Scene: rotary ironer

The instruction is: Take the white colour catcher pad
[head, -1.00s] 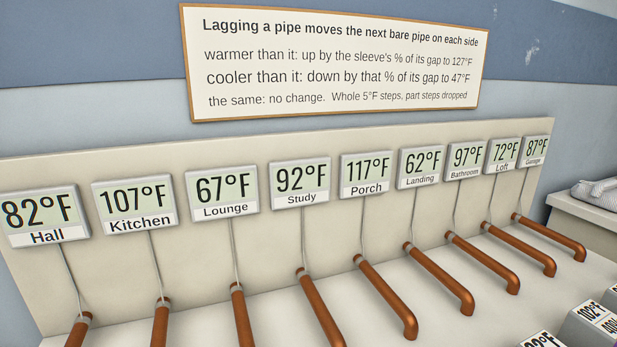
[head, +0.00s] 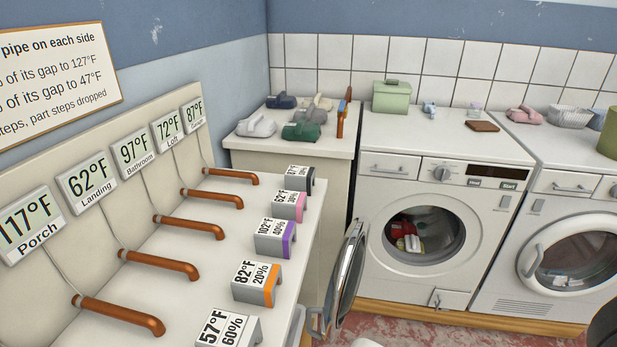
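I cannot clearly pick out a white colour catcher pad. The left washing machine (head: 431,222) has its round door (head: 345,270) swung open, and red, yellow and whitish items lie in its drum. A small whitish item (head: 413,243) there is too small to identify. A pale grey-white folded item (head: 257,126) lies on the counter at the back left, beside other folded items. My gripper is not in view. A dark rounded shape cut off at the lower right edge cannot be identified.
Copper pipes (head: 178,228) stick out over a white bench at left, with several labelled sleeves (head: 257,283) along its right edge. A green box (head: 391,96) and small items stand on the left washer. The right washer (head: 570,255) is shut. The open door juts into the floor space.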

